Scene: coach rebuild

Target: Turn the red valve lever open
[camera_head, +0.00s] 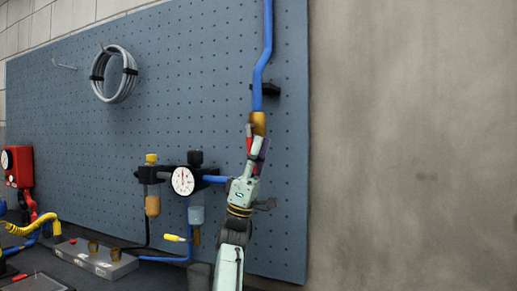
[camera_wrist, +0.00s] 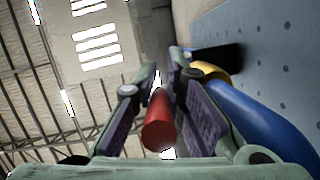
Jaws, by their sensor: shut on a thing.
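The red valve lever (camera_head: 249,139) shows as a small strip at my gripper's fingers, just below the brass valve body (camera_head: 258,122) on the blue pipe. In the wrist view the red lever (camera_wrist: 158,132) lies between the two purple-padded fingers, its round end toward the camera. My gripper (camera_head: 257,148) is shut on the lever; it also shows in the wrist view (camera_wrist: 167,85). The brass valve (camera_wrist: 206,68) is partly hidden behind the right finger in the wrist view. The fingers hide much of the lever in the head view.
The blue pipe (camera_head: 261,70) runs up the grey pegboard (camera_head: 200,110), close to my gripper's right in the wrist view (camera_wrist: 250,115). A gauge (camera_head: 183,181) with its filter unit sits left of my arm. A hose coil (camera_head: 115,74) hangs upper left. The right wall is bare.

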